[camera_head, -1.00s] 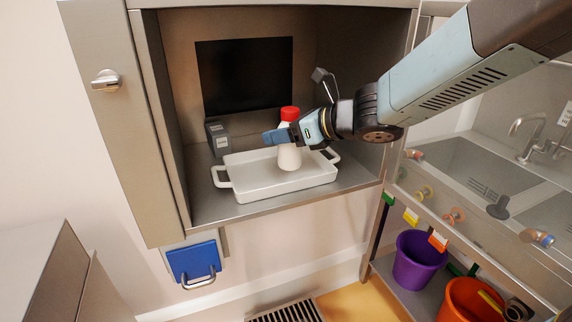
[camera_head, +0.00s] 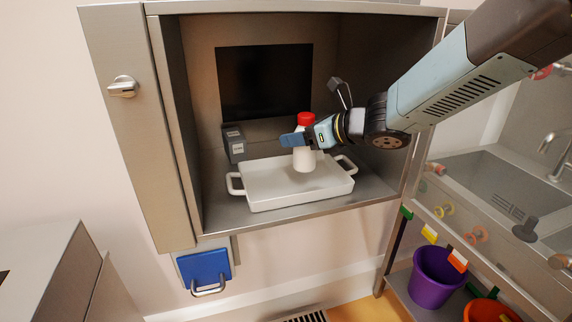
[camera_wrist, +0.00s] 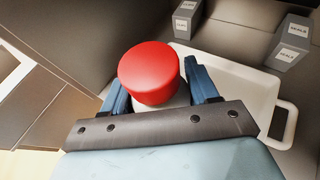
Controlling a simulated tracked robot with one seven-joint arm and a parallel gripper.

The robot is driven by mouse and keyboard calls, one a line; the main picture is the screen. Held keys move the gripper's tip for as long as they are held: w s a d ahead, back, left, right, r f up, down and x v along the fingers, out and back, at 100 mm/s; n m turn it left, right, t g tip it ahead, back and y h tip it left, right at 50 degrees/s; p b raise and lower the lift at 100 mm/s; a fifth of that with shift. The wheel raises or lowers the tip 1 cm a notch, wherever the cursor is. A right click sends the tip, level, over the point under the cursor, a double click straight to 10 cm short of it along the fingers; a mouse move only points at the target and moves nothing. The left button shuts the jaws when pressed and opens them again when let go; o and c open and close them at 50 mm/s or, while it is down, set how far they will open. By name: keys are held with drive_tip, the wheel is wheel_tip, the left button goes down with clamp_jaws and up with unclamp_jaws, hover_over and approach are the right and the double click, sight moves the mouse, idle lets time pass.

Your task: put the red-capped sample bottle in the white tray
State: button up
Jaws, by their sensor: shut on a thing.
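The red-capped sample bottle (camera_head: 304,159) is white and upright in the head view, over the right part of the white tray. Its red cap also shows in the wrist view (camera_wrist: 149,73), between the two blue fingers. My gripper (camera_head: 299,140) is shut on the bottle just below the cap, coming in from the right. The white tray (camera_head: 262,203) has two side handles and lies on the floor of the steel cabinet; part of it shows in the wrist view (camera_wrist: 262,78). I cannot tell whether the bottle's base touches the tray floor.
A small grey labelled block (camera_head: 234,144) stands behind the tray's left end. A dark panel (camera_head: 265,80) is on the cabinet's back wall. The cabinet's side walls hem in the tray. A sink (camera_head: 490,190) is at right, with a purple bucket (camera_head: 436,277) below.

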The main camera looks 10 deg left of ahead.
drive_tip(key=shift+w+a+f, duration=0.85)
drive_tip(key=shift+w+f, duration=0.85)
drive_tip(key=shift+f, duration=0.3)
drive_tip(key=shift+w+a+f, duration=0.85)
drive_tip(key=shift+w+f, duration=0.9)
drive_tip(key=shift+f, duration=0.2)
drive_tip(key=shift+w+a+f, duration=0.85)
drive_tip(key=shift+w+f, duration=0.85)
drive_tip(key=shift+f, duration=0.3)
drive_tip(key=o, duration=1.2)
drive_tip(key=shift+f, duration=0.1)
drive_tip(key=v, duration=1.2)
